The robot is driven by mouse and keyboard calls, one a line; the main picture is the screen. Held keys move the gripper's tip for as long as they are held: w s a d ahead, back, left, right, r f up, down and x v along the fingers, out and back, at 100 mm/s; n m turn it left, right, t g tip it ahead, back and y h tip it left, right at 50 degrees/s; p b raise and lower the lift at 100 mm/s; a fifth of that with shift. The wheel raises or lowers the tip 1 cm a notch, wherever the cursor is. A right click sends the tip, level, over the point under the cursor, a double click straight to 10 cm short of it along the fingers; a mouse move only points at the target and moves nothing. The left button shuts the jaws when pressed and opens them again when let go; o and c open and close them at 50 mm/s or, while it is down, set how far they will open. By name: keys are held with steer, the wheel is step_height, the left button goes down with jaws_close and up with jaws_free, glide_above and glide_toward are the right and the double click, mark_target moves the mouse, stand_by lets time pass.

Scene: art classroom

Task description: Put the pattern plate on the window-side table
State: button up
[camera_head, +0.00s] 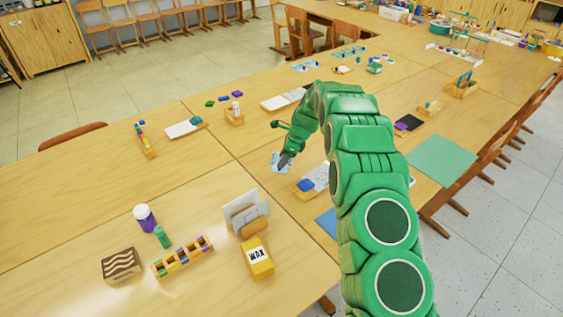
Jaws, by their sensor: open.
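My gripper (285,156) is at the end of my green arm, low over the middle of the long wooden table (225,178). It is open, and nothing shows between its fingers. A small flat light-blue patterned piece (276,160) lies at the fingertips, partly covered by them; it may be the pattern plate, but I cannot tell for sure. I cannot tell whether the fingers touch it. No window is in view, so I cannot tell which table is window-side. My arm hides part of the tabletop to the right.
A wooden tray with paper and a blue piece (306,185) is just right of the gripper. A yellow wax box (257,258), a card holder (247,215), a crayon rack (183,257) and a wave-marked box (122,265) stand in front. Bare tabletop lies left.

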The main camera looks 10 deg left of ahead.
steer(key=v, duration=0.9)
steer(key=s+d+r+n, duration=0.5)
steer(key=s+d+r, duration=0.1)
steer(key=s+r, duration=0.65)
steer(key=s+d+r+n+h, duration=0.1)
steer(key=s+d+r+n, duration=0.2)
steer(key=s, duration=0.6)
steer(key=s+d+r+n+g+h, duration=0.1)
steer(key=s+d+r+n, duration=0.25)
steer(key=s, duration=0.65)
steer(key=s+d+r+n+h, duration=0.1)
steer(key=s+d+r+n, duration=0.2)
steer(key=s, duration=0.6)
steer(key=s+d+f+n, duration=0.1)
steer(key=s+d, duration=0.2)
steer(key=s, duration=0.6)
steer(key=s+d+f+n+h, duration=0.1)
steer(key=s+d+n, duration=0.1)
steer(key=s, duration=0.7)
steer(key=shift+s+d+g, duration=0.25)
steer(key=shift+d+g, duration=0.15)
steer(key=shift+d, duration=0.2)
